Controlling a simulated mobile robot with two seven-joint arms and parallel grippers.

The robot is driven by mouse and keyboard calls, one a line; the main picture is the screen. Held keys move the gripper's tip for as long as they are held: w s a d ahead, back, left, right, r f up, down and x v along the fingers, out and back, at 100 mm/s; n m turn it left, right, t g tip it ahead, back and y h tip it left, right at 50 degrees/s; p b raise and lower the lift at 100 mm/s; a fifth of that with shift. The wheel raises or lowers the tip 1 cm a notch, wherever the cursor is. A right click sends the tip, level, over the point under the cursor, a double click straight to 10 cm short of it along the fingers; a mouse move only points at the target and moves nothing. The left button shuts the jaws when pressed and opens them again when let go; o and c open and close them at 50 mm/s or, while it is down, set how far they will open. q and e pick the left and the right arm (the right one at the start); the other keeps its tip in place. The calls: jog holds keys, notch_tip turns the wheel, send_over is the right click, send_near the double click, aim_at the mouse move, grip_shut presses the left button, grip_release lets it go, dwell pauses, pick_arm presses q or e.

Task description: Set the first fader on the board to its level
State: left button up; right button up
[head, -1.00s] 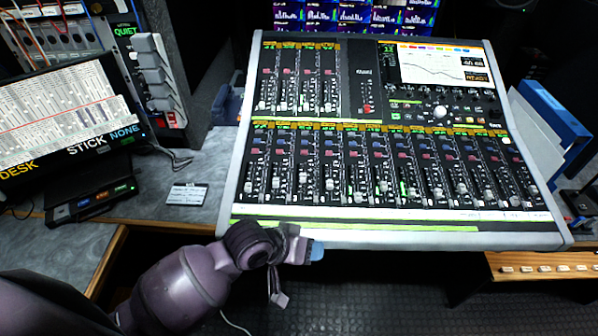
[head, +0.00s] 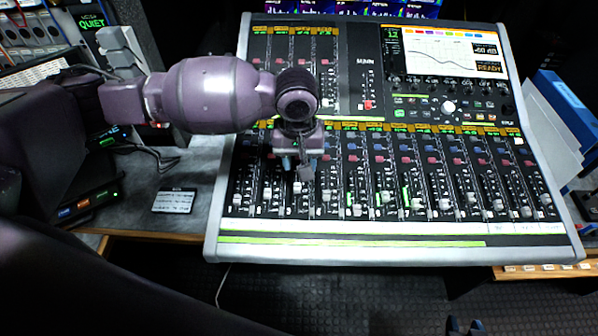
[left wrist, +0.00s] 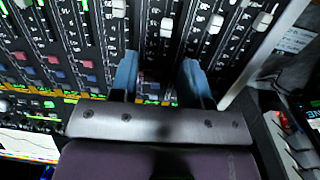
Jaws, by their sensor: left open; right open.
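The mixing board (head: 350,240) has a lower row of faders with white caps. Its leftmost fader (head: 237,199) shows left of my left gripper (head: 297,168). That fader's cap (left wrist: 262,22) is near the board's edge in the left wrist view. My left gripper is over the lower row's left part, pointing down, with nothing between its fingers. In the left wrist view its blue fingertips (left wrist: 157,72) are apart, with another fader cap (left wrist: 167,28) beyond the gap. The fingers' height above the panel is unclear. My right gripper (head: 465,326) is at the bottom edge, open and empty.
A small label card (head: 175,200) lies on the desk left of the board. A small device with lit buttons (head: 88,203) stands farther left. Blue binders (head: 565,110) stand at the right. Floor shows in front of the board.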

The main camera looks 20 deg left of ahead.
aim_at(297, 186)
pick_arm(q)
jog(key=f, duration=0.3)
jog(key=f+b, duration=0.1)
jog(key=f, duration=0.1)
jog(key=a+f+b, duration=0.1)
jog(key=f, duration=0.2)
jog(key=shift+w+f, duration=0.3)
jog(key=shift+f, duration=0.7)
jog(key=c, duration=0.7)
grip_shut()
